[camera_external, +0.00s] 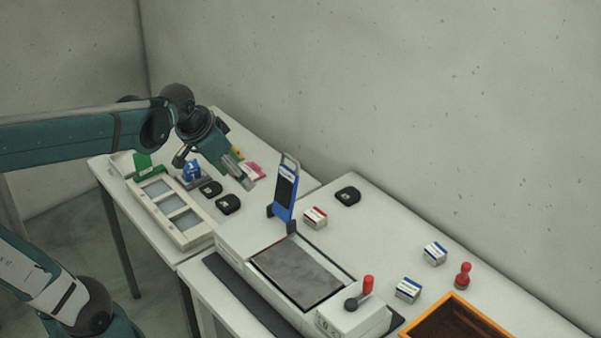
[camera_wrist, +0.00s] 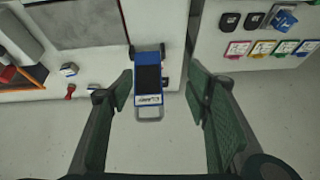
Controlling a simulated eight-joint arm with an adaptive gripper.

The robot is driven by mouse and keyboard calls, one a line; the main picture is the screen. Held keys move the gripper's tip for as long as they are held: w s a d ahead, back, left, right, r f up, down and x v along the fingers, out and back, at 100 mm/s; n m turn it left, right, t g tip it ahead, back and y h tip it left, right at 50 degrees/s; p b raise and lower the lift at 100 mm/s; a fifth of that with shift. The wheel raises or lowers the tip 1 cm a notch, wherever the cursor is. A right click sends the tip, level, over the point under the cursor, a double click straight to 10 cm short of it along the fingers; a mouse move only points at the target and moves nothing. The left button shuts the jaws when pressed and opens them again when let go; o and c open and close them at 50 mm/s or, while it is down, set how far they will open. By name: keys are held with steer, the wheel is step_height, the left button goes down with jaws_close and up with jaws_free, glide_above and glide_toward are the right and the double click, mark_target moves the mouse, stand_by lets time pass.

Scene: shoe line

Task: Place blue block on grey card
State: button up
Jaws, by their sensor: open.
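A small blue block (camera_external: 191,169) sits on the left table behind the white tray. In the wrist view, a blue object (camera_wrist: 284,18) at the upper right appears to be the same block. A grey surface beneath it shows only in part, and I cannot tell whether it is a card. My gripper (camera_external: 242,176) is open and empty above the back of the left table, to the right of the block. In the wrist view, my spread fingers (camera_wrist: 160,75) frame a blue handheld device (camera_wrist: 149,84), with no visible contact.
The device (camera_external: 285,192) stands upright by the machine with a grey plate (camera_external: 302,270). Black pucks (camera_external: 229,204) and coloured cards (camera_wrist: 238,48) lie near the block. Small boxes (camera_external: 315,217), a red-handled stamp (camera_external: 463,275) and an orange-rimmed crate (camera_external: 490,316) stand rightward.

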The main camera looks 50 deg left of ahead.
steer(key=s+d+f+t, duration=0.1)
steer(key=s+d, duration=0.7)
steer(key=d, duration=0.1)
steer(key=shift+s+f+n, duration=0.35)
steer(key=shift+n, duration=0.05)
